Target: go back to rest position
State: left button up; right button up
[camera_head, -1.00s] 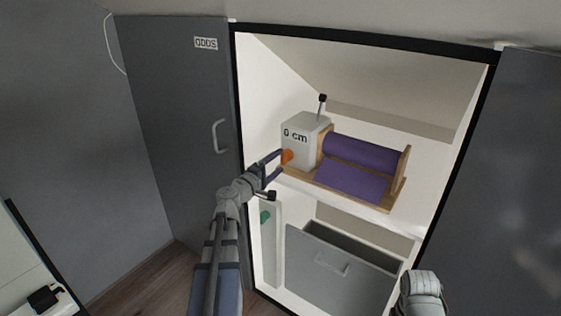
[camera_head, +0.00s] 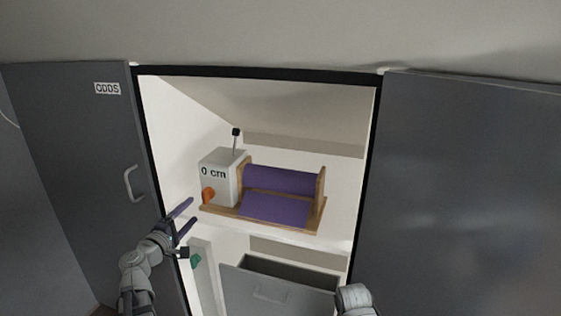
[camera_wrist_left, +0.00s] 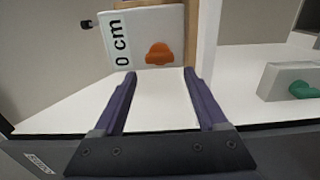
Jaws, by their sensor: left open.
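My left gripper (camera_head: 187,218) is open and empty in the head view, in front of the cupboard opening at its left side. Its two purple fingers also show in the left wrist view (camera_wrist_left: 158,82), spread apart with nothing between them. Beyond the fingertips is a white box (camera_wrist_left: 120,40) marked "0 cm" with an orange knob (camera_wrist_left: 159,54). The gripper is apart from the knob. In the head view the box (camera_head: 222,178) stands on the shelf, joined to a wooden frame with a purple roller (camera_head: 283,180). A part of my right arm shows at the bottom; its gripper is out of view.
The cupboard has an open grey door on the left (camera_head: 75,170) and another on the right (camera_head: 455,200). Below the shelf are a grey drawer (camera_head: 270,292) and a white panel with a green knob (camera_head: 196,261).

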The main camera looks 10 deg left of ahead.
pick_arm(q)
jog(key=w+d+m+g+h+p, duration=0.2)
jog(key=d+m+g+h+p, duration=0.3)
jog(key=d, duration=1.1)
jog(key=s+d+f+m+g+p, duration=0.1)
jog(key=s+d+m+g+p, duration=0.35)
jog(key=d, duration=0.45)
jog(key=s+d+f+m+g+p, duration=0.1)
jog(key=s+d+m+g+p, duration=0.3)
jog(key=d, duration=0.5)
jog(key=s+d+r+m+g+y+p, duration=0.2)
jog(key=s+m+y+p, duration=0.1)
jog(key=s+y+p, duration=0.1)
jog(key=s+d+r+m+g+y+p, duration=0.1)
jog(key=s+m+g+y+p, duration=0.2)
jog(key=s+p, duration=0.3)
jog(key=s+m+y, duration=0.1)
jog(key=s, duration=0.1)
jog(key=shift+s+d+r, duration=0.3)
jog(key=shift+d+r, duration=0.05)
jog(key=shift+d, duration=0.05)
jog(key=shift+m, duration=0.25)
